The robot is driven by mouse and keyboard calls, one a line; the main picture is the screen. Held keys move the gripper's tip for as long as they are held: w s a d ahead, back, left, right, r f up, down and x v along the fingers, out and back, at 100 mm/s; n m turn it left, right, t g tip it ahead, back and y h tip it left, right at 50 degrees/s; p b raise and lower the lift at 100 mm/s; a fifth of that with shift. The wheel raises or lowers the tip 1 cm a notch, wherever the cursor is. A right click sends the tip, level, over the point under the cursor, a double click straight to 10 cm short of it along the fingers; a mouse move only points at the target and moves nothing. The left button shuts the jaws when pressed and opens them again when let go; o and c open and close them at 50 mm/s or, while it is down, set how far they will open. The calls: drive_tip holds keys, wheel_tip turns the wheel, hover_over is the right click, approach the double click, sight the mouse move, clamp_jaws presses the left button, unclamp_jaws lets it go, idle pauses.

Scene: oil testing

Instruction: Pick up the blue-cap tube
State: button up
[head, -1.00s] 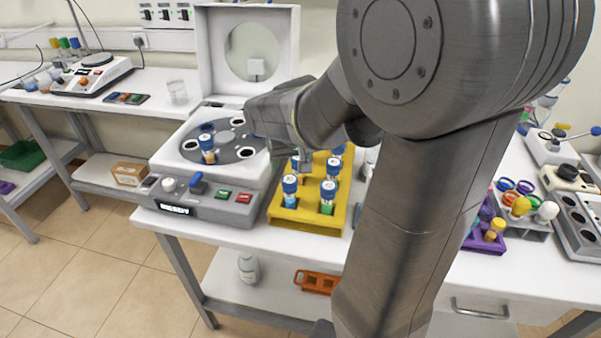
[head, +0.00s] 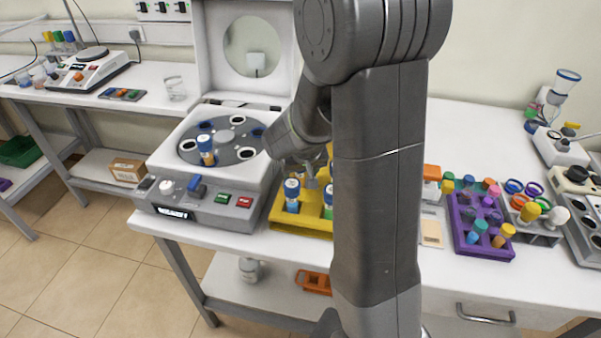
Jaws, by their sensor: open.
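Blue-cap tubes stand upright in a yellow rack (head: 303,227) at the middle of the bench. One blue-cap tube (head: 291,195) shows at the rack's front left, and another (head: 328,198) is partly cut off by my arm. A further blue-cap tube (head: 206,150) stands in the rotor of the white centrifuge, whose lid is up. My gripper (head: 309,176) is open just above the rack, near the front tubes. My arm hides the rack's right side and rear. I cannot tell whether the fingers are around a tube.
The centrifuge (head: 222,212) stands directly left of the rack. A purple rack (head: 491,247) with several coloured-cap tubes and a grey rack with rings (head: 535,236) are to the right. An orange rack (head: 314,282) lies on the lower shelf.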

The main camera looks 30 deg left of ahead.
drive_tip(key=c, duration=1.1)
